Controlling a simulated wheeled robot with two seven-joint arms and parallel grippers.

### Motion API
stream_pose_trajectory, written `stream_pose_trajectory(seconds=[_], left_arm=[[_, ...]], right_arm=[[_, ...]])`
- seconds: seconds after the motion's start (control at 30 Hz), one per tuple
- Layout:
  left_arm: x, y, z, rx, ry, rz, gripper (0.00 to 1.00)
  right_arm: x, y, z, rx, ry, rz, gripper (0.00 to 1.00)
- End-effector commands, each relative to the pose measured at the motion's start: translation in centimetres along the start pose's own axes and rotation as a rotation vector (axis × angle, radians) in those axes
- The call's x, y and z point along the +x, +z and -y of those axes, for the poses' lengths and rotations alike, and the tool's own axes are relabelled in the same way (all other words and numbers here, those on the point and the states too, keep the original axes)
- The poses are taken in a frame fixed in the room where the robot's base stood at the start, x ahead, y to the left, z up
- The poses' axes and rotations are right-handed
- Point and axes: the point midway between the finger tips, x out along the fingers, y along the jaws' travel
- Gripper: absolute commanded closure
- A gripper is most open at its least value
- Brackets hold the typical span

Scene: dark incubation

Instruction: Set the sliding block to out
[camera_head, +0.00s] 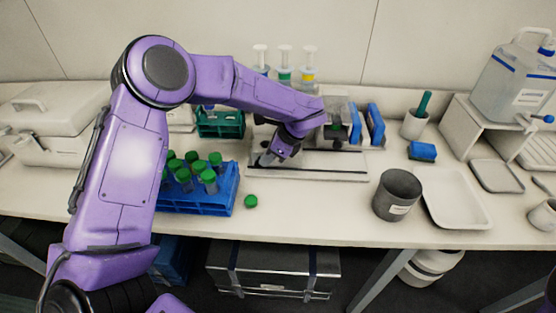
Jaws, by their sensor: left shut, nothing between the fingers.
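A flat grey base plate (318,176) with a long rail lies at the middle of the bench. A grey block (338,106) with a dark round knob stands at the right part of this plate, partly behind my left arm; it looks like the sliding block. My left gripper (266,160) is shut and empty, pointing down low over the left end of the plate. It is to the left of the block and apart from it. Whether its fingertips touch the plate or rail is unclear. My right gripper is out of view.
A blue rack (200,205) of green-capped tubes stands at front left, a loose green cap (250,201) beside it. Blue upright pieces (375,123) stand right of the block. A dark grey cup (397,194) and a white tray (456,198) are at right. Bottles (285,77) stand behind.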

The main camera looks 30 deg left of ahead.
Motion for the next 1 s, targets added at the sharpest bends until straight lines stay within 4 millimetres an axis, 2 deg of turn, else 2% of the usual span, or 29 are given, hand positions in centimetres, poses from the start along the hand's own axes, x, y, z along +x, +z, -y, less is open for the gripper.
stream_pose_trajectory(seconds=[0.17,0.27,0.43,0.7,0.83,1.0], left_arm=[[0.1,-0.1,-0.1,0.0,0.005,0.001,1.0],[-0.7,-0.5,-0.2,-0.002,0.004,0.002,1.0],[-4.0,-2.0,-0.4,-0.011,0.001,0.004,1.0],[-10.9,-1.8,-0.5,-0.013,0.003,0.002,1.0],[-12.7,-1.7,-0.4,-0.011,0.005,0.003,1.0],[-13.3,-1.6,-0.5,-0.009,0.006,0.003,1.0]], right_arm=[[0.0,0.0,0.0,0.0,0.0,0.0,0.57],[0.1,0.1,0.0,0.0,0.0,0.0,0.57],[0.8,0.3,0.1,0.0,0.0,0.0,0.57],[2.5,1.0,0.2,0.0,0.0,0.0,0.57],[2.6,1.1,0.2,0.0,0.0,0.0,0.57],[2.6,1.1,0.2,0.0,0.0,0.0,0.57]])
